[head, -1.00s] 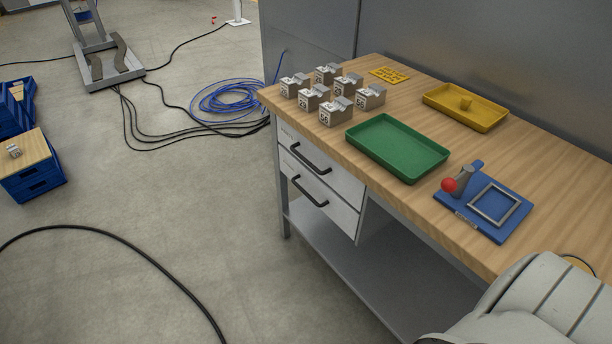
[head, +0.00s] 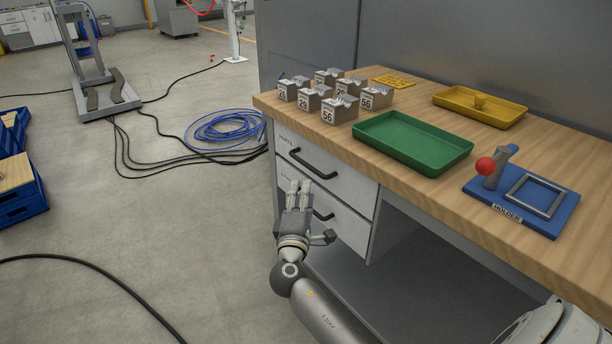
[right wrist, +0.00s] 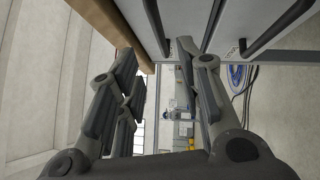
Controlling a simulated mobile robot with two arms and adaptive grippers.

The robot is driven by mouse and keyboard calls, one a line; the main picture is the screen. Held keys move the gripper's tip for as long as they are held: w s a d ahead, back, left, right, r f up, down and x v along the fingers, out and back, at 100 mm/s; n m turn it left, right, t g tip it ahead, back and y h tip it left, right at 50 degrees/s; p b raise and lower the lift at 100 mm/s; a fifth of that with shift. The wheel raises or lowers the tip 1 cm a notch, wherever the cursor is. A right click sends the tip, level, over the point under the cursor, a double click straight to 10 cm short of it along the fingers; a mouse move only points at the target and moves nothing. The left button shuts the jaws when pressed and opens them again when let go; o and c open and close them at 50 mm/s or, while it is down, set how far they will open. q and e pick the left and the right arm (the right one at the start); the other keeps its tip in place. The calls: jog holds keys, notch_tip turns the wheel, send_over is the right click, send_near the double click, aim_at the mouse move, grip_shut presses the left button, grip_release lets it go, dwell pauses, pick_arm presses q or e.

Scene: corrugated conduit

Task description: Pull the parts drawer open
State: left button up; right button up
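The parts drawer (head: 343,182) is the upper white drawer under the bench top, marked "PARTS", and it is closed. Its black bar handle (head: 313,164) shows clear of my fingers in the head view. My right gripper (head: 312,210) is in front of the lower drawer, partly covering that drawer and its handle. In the right wrist view my right gripper (right wrist: 158,65) has its fingers spread with nothing between them. The parts drawer's handle (right wrist: 156,27) is ahead of the gap, apart from the fingers. My left gripper is not in view.
The lower drawer (head: 346,228) is closed, with its own handle (right wrist: 280,30). The wooden bench (head: 420,185) carries metal blocks (head: 340,109), a green tray (head: 412,150), a yellow tray (head: 480,110) and a blue holder (head: 525,205). The floor left of the drawers is open; blue cable (head: 225,130) lies there.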

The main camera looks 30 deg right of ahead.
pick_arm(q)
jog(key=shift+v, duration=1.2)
pick_arm(e)
jog(key=x, duration=1)
jog(key=shift+w, duration=0.15)
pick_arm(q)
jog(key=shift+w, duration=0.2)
pick_arm(e)
jog(key=shift+d, duration=0.1)
grip_shut()
pick_arm(q)
jog(key=shift+b, duration=0.3)
pick_arm(e)
jog(key=shift+f, duration=0.1)
